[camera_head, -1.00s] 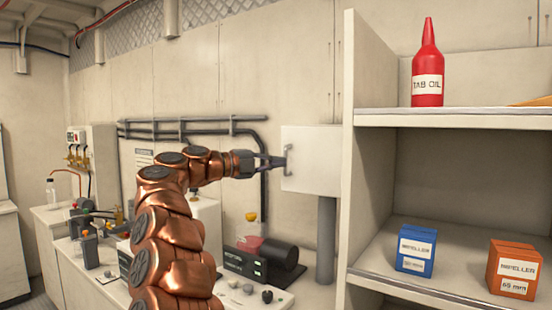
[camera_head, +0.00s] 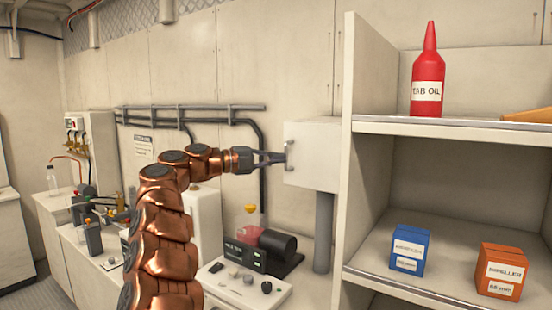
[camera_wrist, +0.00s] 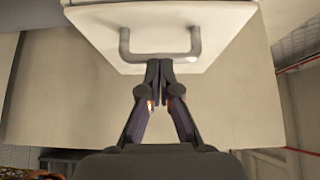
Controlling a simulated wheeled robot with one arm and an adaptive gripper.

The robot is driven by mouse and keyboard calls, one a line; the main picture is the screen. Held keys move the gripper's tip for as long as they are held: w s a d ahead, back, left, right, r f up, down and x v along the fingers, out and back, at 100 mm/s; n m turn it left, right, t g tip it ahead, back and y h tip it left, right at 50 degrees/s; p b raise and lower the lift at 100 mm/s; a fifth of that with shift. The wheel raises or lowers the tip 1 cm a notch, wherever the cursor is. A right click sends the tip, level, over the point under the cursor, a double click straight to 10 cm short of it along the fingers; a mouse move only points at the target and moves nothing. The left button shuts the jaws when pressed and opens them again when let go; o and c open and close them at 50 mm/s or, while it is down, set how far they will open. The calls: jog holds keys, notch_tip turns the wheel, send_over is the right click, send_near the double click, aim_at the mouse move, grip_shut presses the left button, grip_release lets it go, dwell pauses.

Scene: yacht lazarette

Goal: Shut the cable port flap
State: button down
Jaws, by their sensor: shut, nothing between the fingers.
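A pale box (camera_head: 316,158) hangs on the wall beside the shelf in the head view, above a grey post. Its left face bears a grey D-shaped handle (camera_head: 289,155). In the wrist view this face is a pale panel (camera_wrist: 215,25) with the handle (camera_wrist: 160,56) across it; I take it to be the cable port flap. I cannot tell whether a gap remains behind it. My gripper (camera_wrist: 159,66) is shut and empty, its fingertips at the handle's middle. Contact with the bar is unclear. In the head view my gripper (camera_head: 284,158) reaches the handle from the left.
A pale shelf unit (camera_head: 352,160) stands close to the box's right, with a red oil bottle (camera_head: 428,70), a blue box (camera_head: 410,248) and an orange box (camera_head: 500,270). Dark pipes (camera_head: 190,108) run along the wall. Equipment (camera_head: 245,258) covers the bench below my arm.

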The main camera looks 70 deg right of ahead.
jog(key=s+a+b+v, duration=0.2)
jog(key=b+v, duration=0.2)
jog(key=v, duration=0.8)
jog(key=shift+w+a, duration=0.3)
jog(key=shift+a, duration=0.1)
